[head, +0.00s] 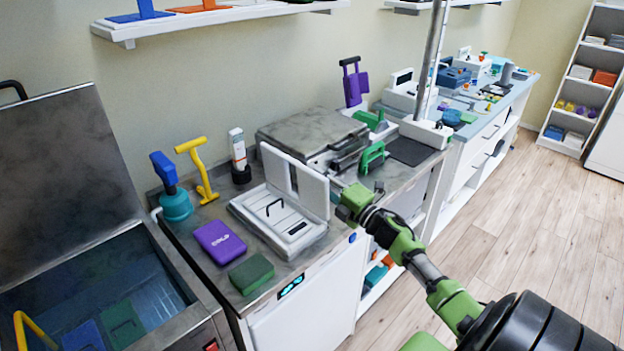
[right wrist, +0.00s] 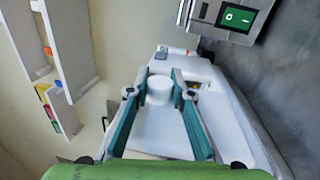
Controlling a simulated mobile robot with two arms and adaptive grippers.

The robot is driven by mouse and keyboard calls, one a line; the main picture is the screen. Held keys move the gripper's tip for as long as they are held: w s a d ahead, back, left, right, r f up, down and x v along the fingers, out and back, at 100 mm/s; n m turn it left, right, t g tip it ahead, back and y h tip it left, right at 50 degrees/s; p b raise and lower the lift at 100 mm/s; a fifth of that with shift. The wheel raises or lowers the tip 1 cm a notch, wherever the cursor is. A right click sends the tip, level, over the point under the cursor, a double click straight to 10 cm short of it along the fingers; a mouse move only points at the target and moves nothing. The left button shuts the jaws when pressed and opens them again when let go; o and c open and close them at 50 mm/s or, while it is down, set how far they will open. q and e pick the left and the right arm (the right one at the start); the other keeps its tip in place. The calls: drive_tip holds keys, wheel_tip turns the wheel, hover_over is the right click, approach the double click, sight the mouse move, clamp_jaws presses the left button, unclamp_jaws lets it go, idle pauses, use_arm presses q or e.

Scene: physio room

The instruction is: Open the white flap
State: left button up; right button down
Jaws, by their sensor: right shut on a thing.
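The white flap (head: 306,187) stands raised, about upright, at the back right side of a low white unit (head: 262,222) on the grey counter. My right gripper (head: 338,188) reaches in from the right and is at the flap's right edge. In the right wrist view, the teal fingers of my right gripper (right wrist: 158,88) are on either side of a white rounded part (right wrist: 160,91), and it is shut on the flap. The exact contact is partly hidden in the head view. My left gripper is not in view.
A purple box (head: 219,239) and a dark green block (head: 251,273) lie left of the unit. A grey press-like machine (head: 310,132) stands behind it, and a green clamp-like object (head: 371,157) to the right. An open metal tank (head: 100,290) is at the left.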

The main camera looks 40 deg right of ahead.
drive_tip(key=shift+d+f+m, duration=0.1)
drive_tip(key=shift+d+m, duration=0.15)
drive_tip(key=shift+m, duration=0.05)
